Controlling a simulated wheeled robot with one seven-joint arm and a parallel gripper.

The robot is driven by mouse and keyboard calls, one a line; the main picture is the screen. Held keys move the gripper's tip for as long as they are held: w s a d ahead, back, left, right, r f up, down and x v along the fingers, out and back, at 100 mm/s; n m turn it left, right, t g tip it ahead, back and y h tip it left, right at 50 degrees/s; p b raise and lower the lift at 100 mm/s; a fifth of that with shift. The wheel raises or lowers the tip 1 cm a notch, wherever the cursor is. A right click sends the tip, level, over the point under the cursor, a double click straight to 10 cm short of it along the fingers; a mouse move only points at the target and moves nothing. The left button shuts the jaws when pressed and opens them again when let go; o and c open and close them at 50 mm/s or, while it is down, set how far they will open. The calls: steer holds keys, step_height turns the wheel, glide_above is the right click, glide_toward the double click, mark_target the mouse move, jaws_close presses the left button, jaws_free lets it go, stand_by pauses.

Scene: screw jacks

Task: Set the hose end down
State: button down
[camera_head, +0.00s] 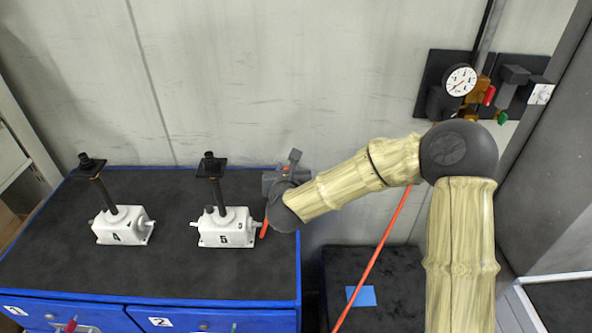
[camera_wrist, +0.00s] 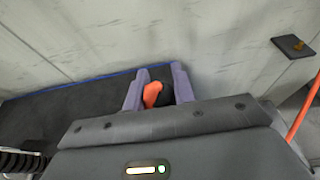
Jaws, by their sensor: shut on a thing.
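The hose end (camera_wrist: 153,94), orange with a black part, is between the two purple fingers of my gripper (camera_wrist: 158,80) in the wrist view. The fingers are shut on it. In the head view my gripper (camera_head: 281,182) is over the right end of the dark bench top, just right of the jack marked 5. A short orange piece (camera_head: 264,230) shows below it; the rest of what it holds is hidden by my wrist. An orange hose (camera_head: 372,262) runs from the lower middle up behind my arm, and it also shows in the wrist view (camera_wrist: 304,108).
Two white screw jacks, 4 (camera_head: 122,226) and 5 (camera_head: 226,229), stand on the bench (camera_head: 160,277) with blue edges and drawers. A dark lower surface with a blue patch (camera_head: 361,296) lies to the right. A gauge (camera_head: 460,80) and valve fittings are on the wall.

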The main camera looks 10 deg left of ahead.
steer(key=w+d+f+m+h+p, duration=0.1)
steer(key=w+d+f+p, duration=0.1)
steer(key=d+f, duration=0.5)
steer(key=w+d+f+p, duration=0.2)
steer(key=d+f, duration=0.1)
steer(key=d, duration=0.8)
steer(key=s+d+f+m+h+p, duration=0.1)
steer(key=s+d+f, duration=0.2)
steer(key=d, duration=0.4)
steer(key=s+d+f+h+p, duration=0.1)
steer(key=s+d+f+p, duration=0.1)
steer(key=s+d+f, duration=0.2)
steer(key=d, duration=0.3)
steer(key=shift+s+f+m, duration=0.25)
steer(key=shift+f+m, duration=0.05)
steer(key=shift+m, duration=0.1)
steer(key=shift+d, duration=0.15)
